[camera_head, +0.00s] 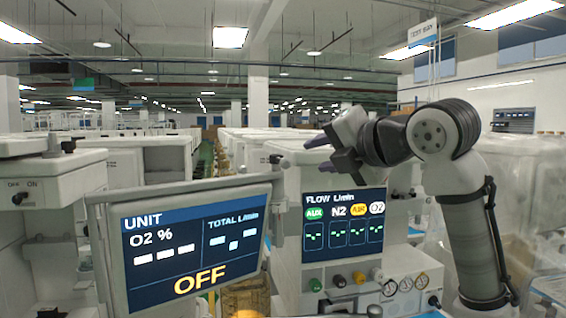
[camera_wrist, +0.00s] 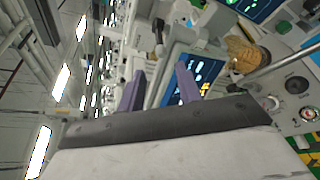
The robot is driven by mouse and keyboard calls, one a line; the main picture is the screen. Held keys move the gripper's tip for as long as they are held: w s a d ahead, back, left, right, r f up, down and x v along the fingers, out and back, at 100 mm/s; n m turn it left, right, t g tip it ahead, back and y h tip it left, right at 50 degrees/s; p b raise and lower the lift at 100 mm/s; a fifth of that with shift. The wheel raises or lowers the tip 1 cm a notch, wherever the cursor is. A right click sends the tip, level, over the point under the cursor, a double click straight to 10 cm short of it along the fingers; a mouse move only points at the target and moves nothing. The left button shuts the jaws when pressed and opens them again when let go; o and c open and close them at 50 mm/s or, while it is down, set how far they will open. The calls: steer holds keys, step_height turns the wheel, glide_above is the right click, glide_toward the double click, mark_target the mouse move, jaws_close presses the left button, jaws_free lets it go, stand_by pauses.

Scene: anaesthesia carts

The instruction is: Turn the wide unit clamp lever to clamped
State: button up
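My gripper (camera_head: 316,156) has purple fingers, spread apart with nothing between them. In the head view it hangs above the flow screen (camera_head: 343,230), pointing left. In the wrist view the gripper (camera_wrist: 160,70) also shows open, with a lit screen beyond its right finger. The wide unit screen (camera_head: 190,245) reads "UNIT" and "OFF" and stands left of and below the gripper. A small dark lever-like part (camera_head: 275,159) sits near the unit screen's upper right corner, left of the fingertips and apart from them. I cannot tell if it is the clamp lever or how it is set.
A cart at left carries an OFF/ON switch (camera_head: 19,197) and a dark knob (camera_head: 68,146). Below the flow screen are coloured knobs (camera_head: 338,281) and round gauges (camera_head: 391,288). A yellow canister (camera_head: 246,296) stands between the screens. Rows of carts fill the background.

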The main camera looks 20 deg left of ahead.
mark_target(283, 163)
steer(key=p+x, duration=0.4)
steer(key=x, duration=0.8)
steer(key=shift+a, duration=0.1)
steer(key=shift+w+a+f, duration=0.15)
steer(key=shift+w+a, duration=0.2)
steer(key=shift+a, duration=0.05)
jaws_close()
